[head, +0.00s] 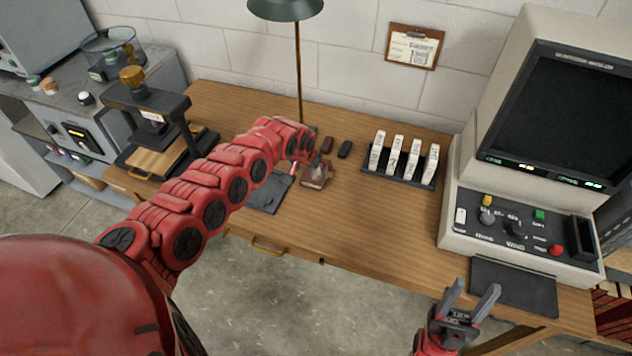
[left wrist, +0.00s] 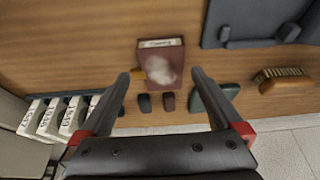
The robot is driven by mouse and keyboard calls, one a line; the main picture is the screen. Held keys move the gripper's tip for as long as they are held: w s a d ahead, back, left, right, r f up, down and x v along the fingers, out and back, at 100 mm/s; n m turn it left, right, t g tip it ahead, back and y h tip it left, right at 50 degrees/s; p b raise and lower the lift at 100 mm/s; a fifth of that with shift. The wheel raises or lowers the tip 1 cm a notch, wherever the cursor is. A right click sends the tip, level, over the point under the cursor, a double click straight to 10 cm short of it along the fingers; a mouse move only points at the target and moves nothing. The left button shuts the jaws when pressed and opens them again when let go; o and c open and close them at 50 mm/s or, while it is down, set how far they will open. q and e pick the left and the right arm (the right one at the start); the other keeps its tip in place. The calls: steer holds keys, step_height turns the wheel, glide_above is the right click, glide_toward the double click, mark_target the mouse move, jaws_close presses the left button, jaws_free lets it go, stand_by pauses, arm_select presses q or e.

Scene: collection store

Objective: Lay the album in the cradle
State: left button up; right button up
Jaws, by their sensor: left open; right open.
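The album (head: 316,182) is a small dark-red book lying on the wooden table, partly hidden by my left gripper in the head view. In the left wrist view the album (left wrist: 158,65) shows a pale label strip and a whitish patch. My left gripper (head: 312,160) is open over it; its fingertips in the left wrist view (left wrist: 160,78) lie to either side of the album. The likely cradle is a dark grey board (head: 266,198) left of the album, which shows ledges in the left wrist view (left wrist: 262,22). My right gripper (head: 472,290) is open and empty near the table's front edge.
Two small dark objects (head: 337,147) lie behind the album. A rack with white labelled pieces (head: 402,160) and a large reader machine (head: 515,150) stand to the right. A lamp (head: 298,70) and a black press (head: 150,120) stand behind and left. A brush (left wrist: 282,76) lies near the lamp base.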

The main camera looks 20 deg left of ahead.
mark_target(313, 176)
arm_select(q)
steer(key=shift+w+f, duration=0.25)
steer(key=shift+f, duration=0.2)
steer(key=shift+w+d+f, duration=0.1)
steer(key=shift+w+f, duration=0.1)
steer(key=shift+f, duration=0.35)
steer(key=shift+a+b+x, duration=0.1)
steer(key=shift+b+x, duration=0.05)
steer(key=shift+x, duration=0.9)
steer(key=shift+a+b+x, duration=0.15)
steer(key=shift+x, duration=0.95)
steer(key=shift+w+r, duration=0.1)
steer(key=shift+c, duration=0.2)
steer(key=c, duration=1.4)
steer(key=shift+o, duration=0.2)
